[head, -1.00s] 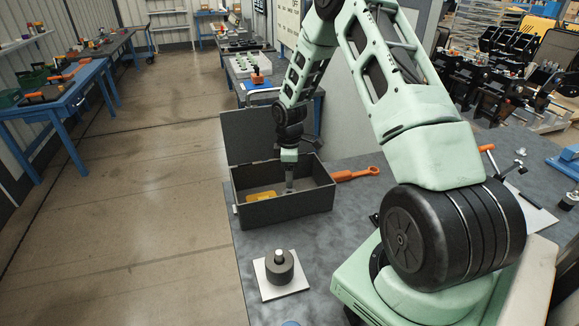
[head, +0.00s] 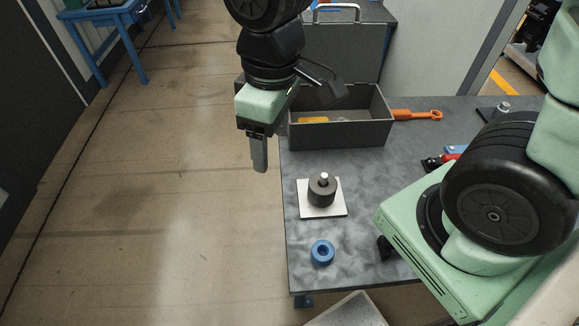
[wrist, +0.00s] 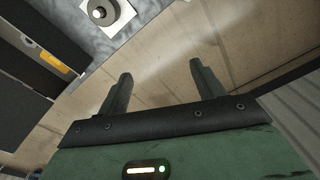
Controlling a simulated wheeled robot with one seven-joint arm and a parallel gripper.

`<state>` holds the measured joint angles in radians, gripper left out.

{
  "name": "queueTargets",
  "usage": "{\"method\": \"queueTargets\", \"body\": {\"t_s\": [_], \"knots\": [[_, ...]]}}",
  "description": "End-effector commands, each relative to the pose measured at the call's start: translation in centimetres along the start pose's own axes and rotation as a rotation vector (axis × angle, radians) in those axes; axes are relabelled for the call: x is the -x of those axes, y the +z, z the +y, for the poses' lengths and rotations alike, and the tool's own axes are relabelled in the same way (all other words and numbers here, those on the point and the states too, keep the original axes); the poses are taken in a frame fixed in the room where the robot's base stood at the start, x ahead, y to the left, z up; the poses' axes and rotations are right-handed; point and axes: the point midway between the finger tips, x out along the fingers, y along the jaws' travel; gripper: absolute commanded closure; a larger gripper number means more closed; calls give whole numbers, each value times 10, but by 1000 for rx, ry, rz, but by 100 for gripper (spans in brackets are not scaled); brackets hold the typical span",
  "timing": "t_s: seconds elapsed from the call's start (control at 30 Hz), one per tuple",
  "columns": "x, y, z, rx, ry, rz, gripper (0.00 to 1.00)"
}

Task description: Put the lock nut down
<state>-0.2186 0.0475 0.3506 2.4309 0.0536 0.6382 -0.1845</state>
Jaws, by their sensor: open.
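My gripper (head: 259,162) hangs over the floor, left of the table edge and the grey box. In the wrist view its two fingers (wrist: 160,78) stand wide apart with nothing between them. A blue ring (head: 322,251) lies flat near the table's front left corner, apart from the gripper; I cannot tell for sure whether it is the lock nut. Behind it a dark round collar (head: 322,192) with a metal pin sits on a white plate (head: 312,211). The collar also shows at the top of the wrist view (wrist: 101,12).
The open grey box (head: 345,136) stands at the back left of the table, with a yellow thing (head: 313,119) inside. An orange-handled tool (head: 418,115) lies beside it. The tabletop (head: 385,190) right of the plate is clear.

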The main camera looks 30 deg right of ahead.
Motion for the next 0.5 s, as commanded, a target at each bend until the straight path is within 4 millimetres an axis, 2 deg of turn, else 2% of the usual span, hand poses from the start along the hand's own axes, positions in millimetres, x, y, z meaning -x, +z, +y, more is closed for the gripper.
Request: {"method": "queueTargets", "body": {"t_s": [0.03,0.1,0.2,0.5], "knots": [[4,14,-23,3,4,3,33],[6,30,-44,-11,3,1,33],[7,45,-59,-25,2,0,33],[8,50,-64,-35,1,-2,33]]}}
